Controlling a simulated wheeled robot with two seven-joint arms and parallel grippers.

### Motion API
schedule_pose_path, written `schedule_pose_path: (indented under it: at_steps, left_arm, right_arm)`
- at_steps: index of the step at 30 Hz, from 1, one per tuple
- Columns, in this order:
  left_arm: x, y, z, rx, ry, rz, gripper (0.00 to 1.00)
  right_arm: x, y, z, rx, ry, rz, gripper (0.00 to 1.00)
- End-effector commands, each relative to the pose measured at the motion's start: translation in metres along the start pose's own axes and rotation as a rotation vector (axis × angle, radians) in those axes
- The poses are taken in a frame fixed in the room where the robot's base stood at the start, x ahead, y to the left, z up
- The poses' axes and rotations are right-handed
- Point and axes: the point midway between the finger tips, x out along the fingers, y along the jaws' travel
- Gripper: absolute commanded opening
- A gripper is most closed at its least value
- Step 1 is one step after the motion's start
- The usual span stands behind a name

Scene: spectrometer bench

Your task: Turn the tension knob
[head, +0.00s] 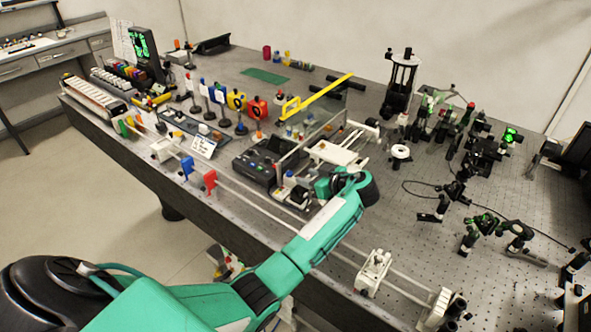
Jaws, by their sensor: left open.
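My left arm comes in from the lower left over the front edge of the bench. Its wrist bends back, and my left gripper (293,192) is low over the bench, just in front of a dark boxy instrument (262,160). The gripper is open; its fingers are small and partly blended with the parts around them. I cannot pick out the tension knob with certainty; it may be small or hidden behind the gripper and wrist. My right gripper is not in view.
A long rail (240,187) runs along the bench front with red and blue clamps and a white carriage (373,268). A yellow bar (318,97) stands behind the instrument. Optics mounts crowd the right. Some perforated bench top (385,215) is clear.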

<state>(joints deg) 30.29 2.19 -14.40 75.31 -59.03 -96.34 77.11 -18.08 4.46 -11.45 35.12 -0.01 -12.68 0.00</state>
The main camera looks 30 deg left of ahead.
Motion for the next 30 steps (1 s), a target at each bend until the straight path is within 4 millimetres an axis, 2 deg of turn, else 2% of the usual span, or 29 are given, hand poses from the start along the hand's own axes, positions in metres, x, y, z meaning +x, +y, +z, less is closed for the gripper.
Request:
schedule_pose_path:
  at_steps: [3, 9, 15, 23, 29, 30]
  left_arm:
    - [0.024, -0.001, -0.004, 0.003, 0.003, -0.003, 0.40]
    - [0.054, 0.000, -0.002, 0.001, 0.001, 0.000, 0.40]
    - [0.066, 0.000, -0.001, -0.001, 0.000, 0.000, 0.40]
    - [0.067, 0.000, 0.000, -0.001, -0.001, 0.001, 0.40]
    - [0.067, 0.000, 0.000, -0.001, -0.001, 0.001, 0.01]
    - [0.067, 0.000, 0.000, -0.001, -0.001, 0.001, 0.00]
  right_arm:
    - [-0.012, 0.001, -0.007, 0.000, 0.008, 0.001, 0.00]
    - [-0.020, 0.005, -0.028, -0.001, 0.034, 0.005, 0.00]
    - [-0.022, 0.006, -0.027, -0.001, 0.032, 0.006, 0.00]
    - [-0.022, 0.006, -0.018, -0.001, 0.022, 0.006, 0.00]
    - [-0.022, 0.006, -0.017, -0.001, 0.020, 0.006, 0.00]
    - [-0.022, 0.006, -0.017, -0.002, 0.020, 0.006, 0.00]
